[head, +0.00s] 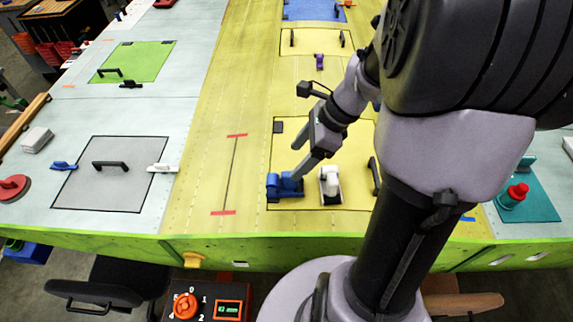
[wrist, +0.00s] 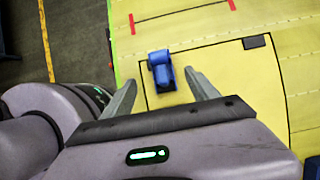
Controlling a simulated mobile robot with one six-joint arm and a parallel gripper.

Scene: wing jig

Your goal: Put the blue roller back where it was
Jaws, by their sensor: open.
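The blue roller (head: 284,187) rests at the front left corner of the outlined yellow panel (head: 300,203), close to the table's front edge. It also shows in the wrist view (wrist: 161,70), lying near the panel's outlined corner. My gripper (head: 298,173) is just above and behind the roller in the head view. In the wrist view my gripper (wrist: 160,77) is open, with the roller between the lines of its two fingers, around the tips. I cannot tell whether a finger touches it.
A white tool (head: 330,185) stands close to the right of the roller. A black handle (head: 374,176) is on the panel's right side. A red-marked line (head: 231,175) lies to the left. A red-topped teal tool (head: 513,196) is at the far right. Bare yellow surface lies left of the panel.

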